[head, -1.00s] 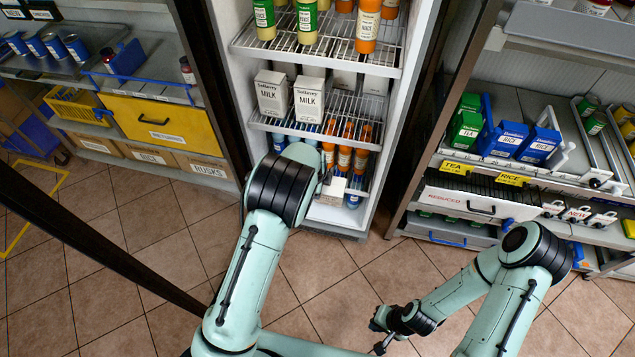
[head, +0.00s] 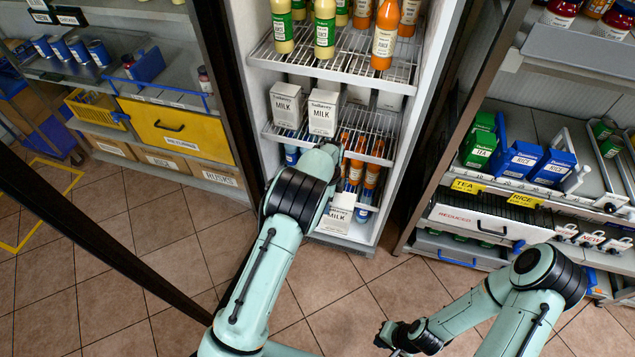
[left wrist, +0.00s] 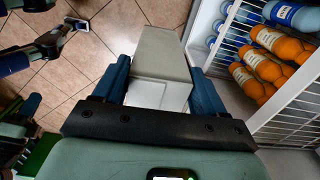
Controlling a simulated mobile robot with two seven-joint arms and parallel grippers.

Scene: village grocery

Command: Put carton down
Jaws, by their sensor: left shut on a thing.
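My left gripper (left wrist: 160,80) is shut on a white and grey milk carton (left wrist: 163,52), with a blue finger on either side of it in the left wrist view. In the head view this carton (head: 338,213) shows past the end of my left arm, in front of the lower part of the open fridge (head: 345,240). The left fingers are hidden there by my wrist. Two more milk cartons (head: 287,105) (head: 323,112) stand upright on the fridge's middle shelf. My right gripper (head: 386,338) is low over the floor, empty, its fingers apart.
Orange bottles (head: 373,175) and blue bottles stand low in the fridge, close to the held carton. The middle wire shelf (head: 375,125) has bare room right of the cartons. Shelving units flank the fridge.

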